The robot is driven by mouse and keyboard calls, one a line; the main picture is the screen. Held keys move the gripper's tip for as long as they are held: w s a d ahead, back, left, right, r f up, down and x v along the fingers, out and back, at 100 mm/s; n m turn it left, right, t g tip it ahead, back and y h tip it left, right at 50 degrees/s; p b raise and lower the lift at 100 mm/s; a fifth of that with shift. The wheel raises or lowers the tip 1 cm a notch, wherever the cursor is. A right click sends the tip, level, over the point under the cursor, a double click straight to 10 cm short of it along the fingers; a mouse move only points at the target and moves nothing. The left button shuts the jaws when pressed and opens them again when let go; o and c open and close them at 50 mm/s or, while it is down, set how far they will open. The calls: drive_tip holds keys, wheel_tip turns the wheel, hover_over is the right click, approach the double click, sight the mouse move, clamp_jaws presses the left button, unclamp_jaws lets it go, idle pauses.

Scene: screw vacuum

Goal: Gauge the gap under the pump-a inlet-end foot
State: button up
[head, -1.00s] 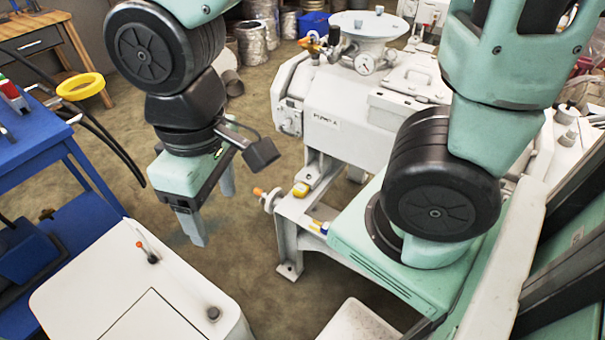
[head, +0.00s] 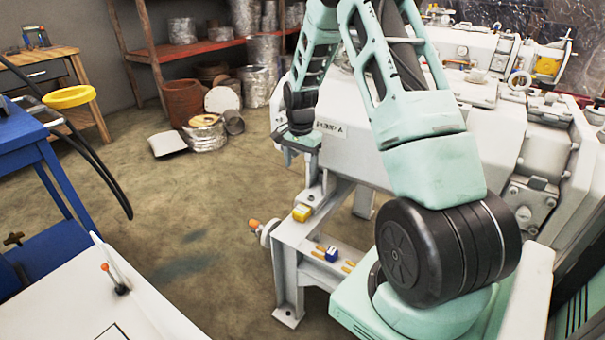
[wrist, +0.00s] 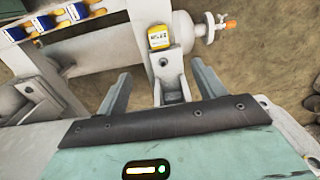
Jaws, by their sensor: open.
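Pump A (head: 345,150) is the pale grey machine marked "PUMP A", standing on a grey frame. A pale foot bracket (wrist: 172,65) shows in the wrist view at the pump's end, between and ahead of my fingers. A small yellow block with a display-like label (wrist: 159,37) sits just beyond that bracket; the head view shows this yellow block (head: 302,213) on the frame. My gripper (wrist: 162,84) is open, with nothing between its fingertips. In the head view my gripper (head: 300,140) is beside the pump's near end, its fingers mostly unclear. The gap under the foot cannot be made out.
Blue-and-yellow pieces (wrist: 77,12) lie in a row on the frame rail; a blue one (head: 332,254) shows in the head view. An orange-tipped handwheel valve (head: 265,232) sticks out from the frame's left side. Open floor (head: 200,230) lies left of the frame.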

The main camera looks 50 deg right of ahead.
drive_tip(key=b, duration=0.4)
approach(302, 209)
wheel_tip(302, 209, down, 10)
drive_tip(key=shift+d+r, duration=0.1)
drive_tip(key=shift+r, duration=0.15)
drive_tip(key=c, duration=1.2)
drive_tip(key=shift+s+a+p, duration=0.2)
drive_tip(key=shift+a+p, duration=0.2)
drive_tip(key=shift+a, duration=0.95)
drive_tip(key=shift+s+a+p, duration=0.2)
drive_tip(key=shift+a+p, duration=0.15)
drive_tip(key=shift+a, duration=0.95)
drive_tip(key=shift+r, duration=0.15)
